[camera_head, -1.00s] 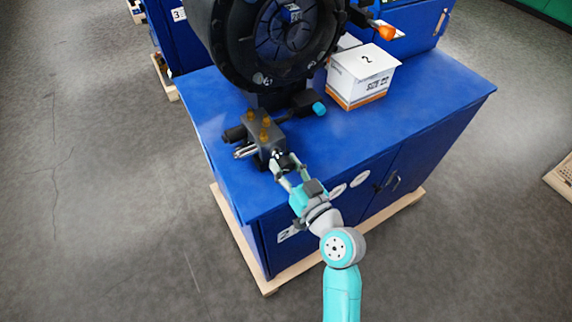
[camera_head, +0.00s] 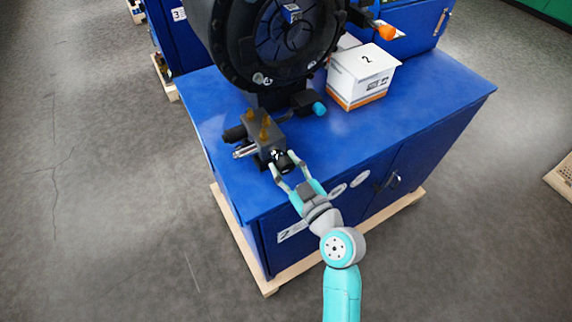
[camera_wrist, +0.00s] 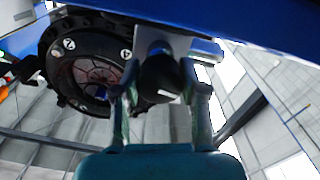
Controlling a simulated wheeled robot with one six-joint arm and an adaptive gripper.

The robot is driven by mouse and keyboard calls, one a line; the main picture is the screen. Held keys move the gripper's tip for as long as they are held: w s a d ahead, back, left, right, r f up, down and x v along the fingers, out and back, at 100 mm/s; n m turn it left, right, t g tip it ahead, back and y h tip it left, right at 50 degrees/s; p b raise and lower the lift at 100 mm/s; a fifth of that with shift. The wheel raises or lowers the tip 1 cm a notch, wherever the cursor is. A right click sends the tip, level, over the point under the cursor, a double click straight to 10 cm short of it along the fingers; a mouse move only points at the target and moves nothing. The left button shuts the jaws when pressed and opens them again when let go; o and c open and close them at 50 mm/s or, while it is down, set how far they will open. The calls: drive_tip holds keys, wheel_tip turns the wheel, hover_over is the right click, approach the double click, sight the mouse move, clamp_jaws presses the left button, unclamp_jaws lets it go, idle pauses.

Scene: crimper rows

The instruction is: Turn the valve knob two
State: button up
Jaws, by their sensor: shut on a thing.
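The black valve knob (camera_head: 283,160) is on the front of a grey valve block (camera_head: 262,137) at the near left part of blue bench two. My gripper (camera_head: 282,167) reaches it from the front, with one finger on each side. In the wrist view the round black knob (camera_wrist: 160,78), with a pale mark on its face, sits between the two fingers of my gripper (camera_wrist: 162,88). The fingers are shut on it. Part of its sides is hidden by the fingers.
A big black crimper head (camera_head: 275,40) stands behind the valve block. A teal-tipped black handle (camera_head: 318,108) sticks out right of the block. A white box marked 2 (camera_head: 362,75) stands at the back right. The bench top (camera_head: 410,110) is clear at the right.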

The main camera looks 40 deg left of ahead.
drive_tip(key=n, duration=0.4)
drive_tip(key=shift+n, duration=2.5)
drive_tip(key=o, duration=1.1)
drive_tip(key=shift+o, duration=0.2)
drive_tip(key=v, duration=1.2)
drive_tip(key=shift+f, duration=0.1)
